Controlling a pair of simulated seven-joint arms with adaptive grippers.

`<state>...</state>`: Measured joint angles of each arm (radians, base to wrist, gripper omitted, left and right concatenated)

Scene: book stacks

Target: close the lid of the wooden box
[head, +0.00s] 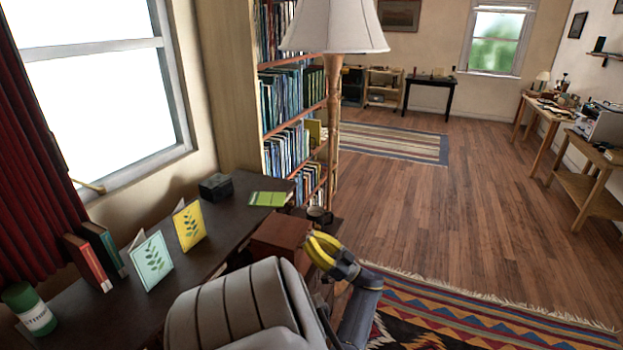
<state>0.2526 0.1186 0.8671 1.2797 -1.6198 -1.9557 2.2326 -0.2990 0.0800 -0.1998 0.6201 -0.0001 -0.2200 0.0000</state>
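A reddish-brown wooden box (277,234) sits beside the right end of the dark desk, in the lower middle of the head view. Its upper face looks flat, but I cannot tell how its lid stands.
The dark desk (95,310) holds upright books and cards, a green can (30,309), a small black box (216,187) and a flat green book (270,198). A dark mug (319,215) stands behind the wooden box. A lamp (334,130) and bookshelf rise behind. Floor at right is open.

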